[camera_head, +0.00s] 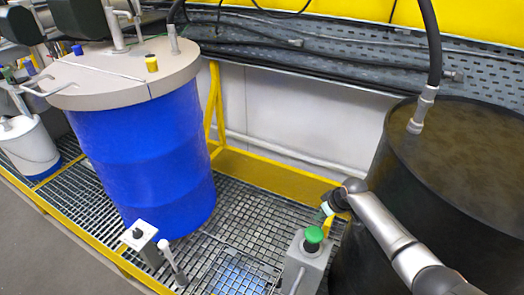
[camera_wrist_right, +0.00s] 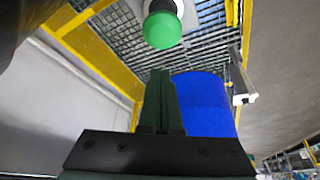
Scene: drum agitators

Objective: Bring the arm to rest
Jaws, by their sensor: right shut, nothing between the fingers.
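My right arm comes in from the lower right, and its gripper (camera_head: 327,209) hangs near a green mushroom button (camera_head: 314,235) on a grey post (camera_head: 304,264). The gripper appears just above and right of the button in the head view. In the right wrist view the two dark green fingers (camera_wrist_right: 161,98) are shut together and empty. The green button (camera_wrist_right: 162,30) shows beyond their tips there, with a visible gap between. My left gripper is not in view.
A blue drum (camera_head: 148,160) with a beige lid stands at the left on a metal grating (camera_head: 245,213). A large black drum (camera_head: 355,245) stands close beside my right arm. Yellow rails, a white wall and hoses lie behind.

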